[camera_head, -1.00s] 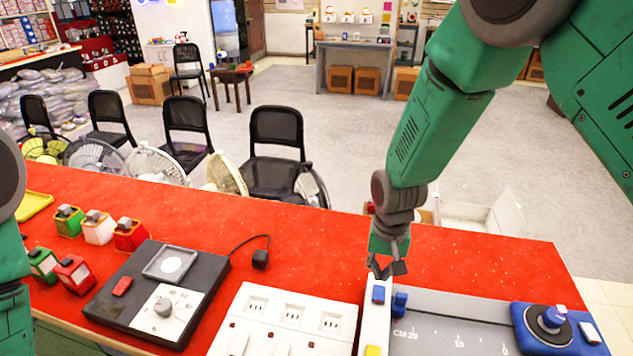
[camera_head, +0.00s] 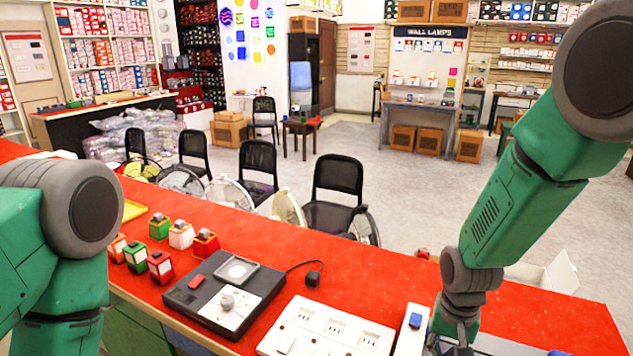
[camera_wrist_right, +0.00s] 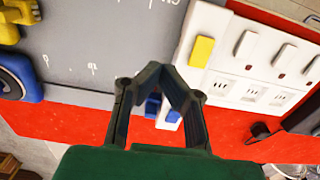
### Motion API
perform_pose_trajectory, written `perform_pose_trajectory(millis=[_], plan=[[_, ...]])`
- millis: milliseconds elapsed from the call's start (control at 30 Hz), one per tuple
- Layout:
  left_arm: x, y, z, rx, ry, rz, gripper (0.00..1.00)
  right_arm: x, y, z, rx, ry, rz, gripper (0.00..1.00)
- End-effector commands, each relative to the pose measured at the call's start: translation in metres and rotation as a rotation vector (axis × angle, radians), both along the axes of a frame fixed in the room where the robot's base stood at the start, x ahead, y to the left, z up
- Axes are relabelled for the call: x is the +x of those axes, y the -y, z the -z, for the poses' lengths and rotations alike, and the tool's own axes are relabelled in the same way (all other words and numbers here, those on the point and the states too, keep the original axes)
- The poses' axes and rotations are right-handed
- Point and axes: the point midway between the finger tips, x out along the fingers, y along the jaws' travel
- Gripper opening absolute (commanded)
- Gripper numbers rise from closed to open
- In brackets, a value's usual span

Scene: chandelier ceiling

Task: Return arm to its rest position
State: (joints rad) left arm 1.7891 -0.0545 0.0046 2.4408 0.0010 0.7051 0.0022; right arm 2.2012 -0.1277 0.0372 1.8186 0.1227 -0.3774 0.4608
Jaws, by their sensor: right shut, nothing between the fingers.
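My right arm (camera_head: 515,195) is green and grey and reaches down over the red counter (camera_head: 385,262) from the upper right. Its gripper is cut off by the bottom edge of the head view. In the right wrist view, the right gripper (camera_wrist_right: 160,72) has its dark fingertips together, with nothing between them. It hangs over the white switch strip with a yellow rocker (camera_wrist_right: 202,50) and a blue part. My left arm (camera_head: 60,250) is at the left of the head view, and its gripper is out of frame.
A white socket panel (camera_head: 330,325) and a black switch box (camera_head: 222,290) lie on the counter. Several small coloured blocks (camera_head: 180,235) stand to the left. A grey board (camera_wrist_right: 100,40) with a blue knob unit lies beside the strip. Chairs stand beyond the counter.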

Motion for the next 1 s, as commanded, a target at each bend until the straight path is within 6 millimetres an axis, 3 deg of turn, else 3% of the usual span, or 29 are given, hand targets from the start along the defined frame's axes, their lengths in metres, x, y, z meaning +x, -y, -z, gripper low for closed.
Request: perform_pose_trajectory(millis=[267,467,667,800,1000], plan=[[0.0,0.0,0.0,0.0,0.001,0.0,0.0,-0.036,0.014,0.042,-0.005,-0.007,-0.054,0.0],[0.0,0.0,0.0,0.0,0.001,0.0,0.0,-0.083,0.027,0.076,-0.009,-0.008,-0.117,0.0],[0.0,0.0,0.0,0.0,0.0,0.0,0.0,-0.15,0.041,0.111,-0.009,-0.014,-0.207,0.0],[0.0,0.0,0.0,0.0,0.0,0.0,0.0,-0.212,0.051,0.128,-0.004,-0.017,-0.287,0.0],[0.0,0.0,0.0,0.0,0.0,0.0,0.0,-0.297,0.057,0.128,0.01,-0.015,-0.4,0.0]])
